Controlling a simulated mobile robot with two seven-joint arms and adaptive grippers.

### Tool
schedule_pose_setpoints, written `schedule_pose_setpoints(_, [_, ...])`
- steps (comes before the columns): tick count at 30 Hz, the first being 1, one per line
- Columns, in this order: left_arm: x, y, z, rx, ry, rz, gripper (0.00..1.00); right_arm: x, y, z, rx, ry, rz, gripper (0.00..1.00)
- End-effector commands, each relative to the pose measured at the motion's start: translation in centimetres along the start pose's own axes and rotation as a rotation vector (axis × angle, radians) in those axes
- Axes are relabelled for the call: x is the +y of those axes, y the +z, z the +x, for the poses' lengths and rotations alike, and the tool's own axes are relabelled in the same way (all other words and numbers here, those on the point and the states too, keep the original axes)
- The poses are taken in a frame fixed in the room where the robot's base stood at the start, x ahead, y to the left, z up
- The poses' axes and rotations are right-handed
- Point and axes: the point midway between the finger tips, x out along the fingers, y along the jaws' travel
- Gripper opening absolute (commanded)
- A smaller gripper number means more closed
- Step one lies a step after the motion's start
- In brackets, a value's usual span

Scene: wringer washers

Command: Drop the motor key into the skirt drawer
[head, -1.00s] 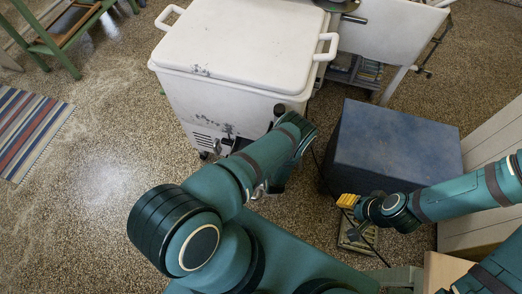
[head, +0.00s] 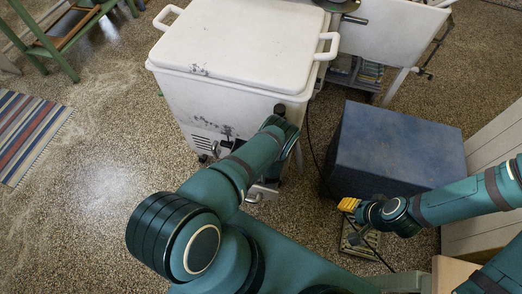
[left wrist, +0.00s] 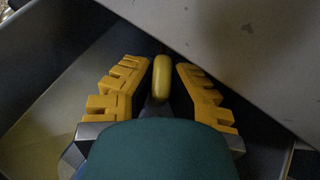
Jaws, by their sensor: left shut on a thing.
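The motor key (left wrist: 162,78) shows its rounded yellow grip between the yellow fingers of my left gripper (left wrist: 158,82) in the left wrist view. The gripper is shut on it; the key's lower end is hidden. Grey walls of the skirt drawer (left wrist: 60,85) show below and to the left, and a pale panel overhangs at upper right. In the head view my left forearm hides the gripper and most of the drawer; a pale handle (head: 254,199) shows low at the washer's front. My right gripper (head: 348,204) hangs beside the blue box; its opening is unclear.
The white washer (head: 240,45) with its lid stands ahead. A blue box (head: 395,145) stands to its right, with a dark cable running past it. A small grated item (head: 362,240) lies under my right gripper. The speckled floor at left is clear up to a striped rug (head: 30,130).

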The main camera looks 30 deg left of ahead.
Motion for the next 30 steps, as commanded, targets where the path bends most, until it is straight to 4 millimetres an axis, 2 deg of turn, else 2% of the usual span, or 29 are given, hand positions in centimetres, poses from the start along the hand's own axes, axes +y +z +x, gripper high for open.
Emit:
schedule_pose_setpoints(14, [0.04,-0.96,0.54,0.000,0.001,0.000,0.00,0.00,0.02,0.00,0.000,0.000,0.000,0.47])
schedule_pose_setpoints(15, [0.04,-0.97,0.53,0.000,0.001,0.000,0.25,0.00,0.02,0.00,0.000,0.000,0.000,0.47])
schedule_pose_setpoints(16, [0.05,-0.97,0.53,0.000,0.001,0.000,0.36,0.00,0.02,0.00,0.000,0.000,0.000,0.47])
schedule_pose_setpoints(26, [0.03,-0.91,0.50,0.000,0.001,0.000,0.36,0.00,0.03,0.00,0.000,0.000,0.000,0.47])
schedule_pose_setpoints(30, [-0.01,-0.25,0.19,0.000,0.001,-0.001,0.36,0.00,0.02,0.00,0.000,0.000,0.000,0.47])
